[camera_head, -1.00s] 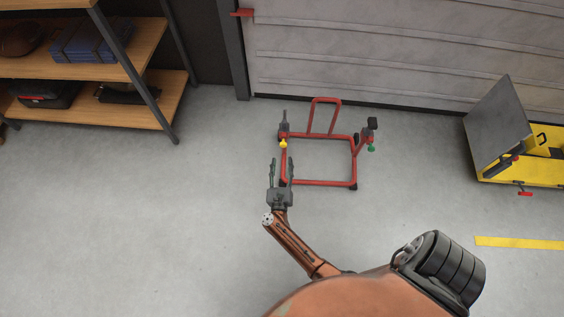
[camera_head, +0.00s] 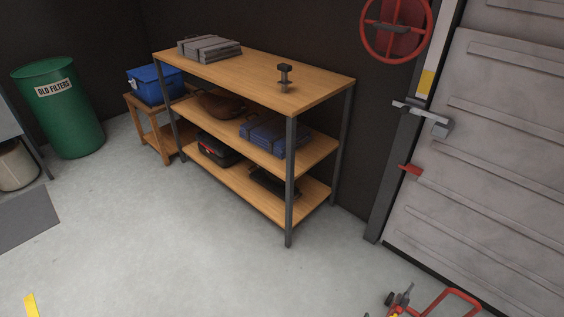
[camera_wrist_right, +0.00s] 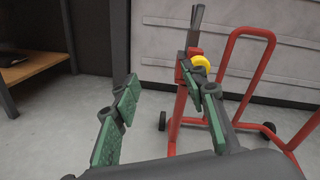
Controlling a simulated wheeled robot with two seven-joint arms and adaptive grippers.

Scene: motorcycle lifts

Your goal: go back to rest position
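My right gripper (camera_wrist_right: 170,88) shows in the right wrist view with green-padded fingers spread apart and nothing between them. Beyond its right finger is a red motorcycle lift frame (camera_wrist_right: 232,65) with a yellow knob (camera_wrist_right: 201,63) and a dark upright bracket (camera_wrist_right: 194,27). The knob is partly behind that finger, and I cannot tell whether they touch. In the head view only the top of the red lift (camera_head: 456,296) shows at the bottom edge. My left gripper is in neither current view.
In the head view a wooden shelf unit (camera_head: 325,89) with metal posts stands mid-picture. A green bin (camera_head: 66,115) and a blue box (camera_head: 155,86) on a small wooden stand are to its left. A grey shutter door (camera_head: 490,150) is on the right.

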